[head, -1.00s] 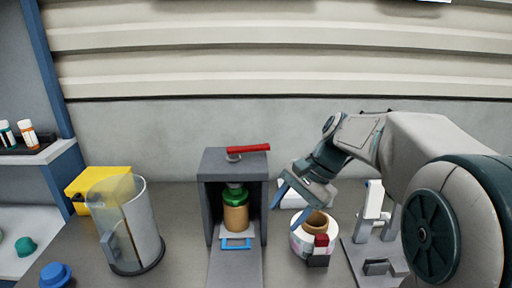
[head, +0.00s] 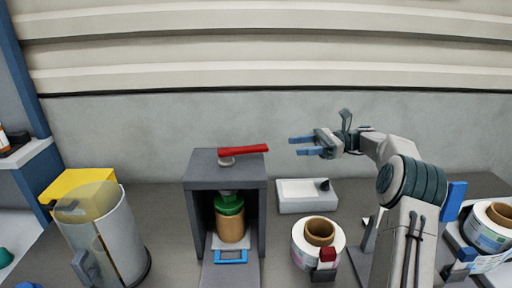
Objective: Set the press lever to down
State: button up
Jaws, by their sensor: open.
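The press (head: 196,196) is a dark grey box-shaped frame on the bench, left of the picture's middle. Its red lever (head: 244,150) lies across the top, pointing right and roughly level. A brown jar with a green lid (head: 230,220) stands inside the press on a plate with a blue handle. My gripper (head: 300,146) is open and empty. It is right of the lever's red end at about the same height in the picture, its blue fingers pointing left. A small gap shows between fingers and lever; their difference in depth is hard to tell.
A label reel (head: 305,255) with a black and red piece stands right of the press. A white tray (head: 307,203) lies behind it. A clear cylindrical guard (head: 122,240) and yellow box (head: 75,185) are at left. More reels (head: 492,225) are at far right.

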aim_at(256, 151)
jog(key=s+a, duration=0.1)
jog(key=a, duration=0.3)
jog(key=s+a+p, duration=0.1)
jog(key=a, duration=0.4)
jog(key=s+a, duration=0.1)
jog(key=a, duration=0.3)
jog(key=shift+a+r, duration=0.15)
jog(key=shift+a, duration=0.05)
grip_shut()
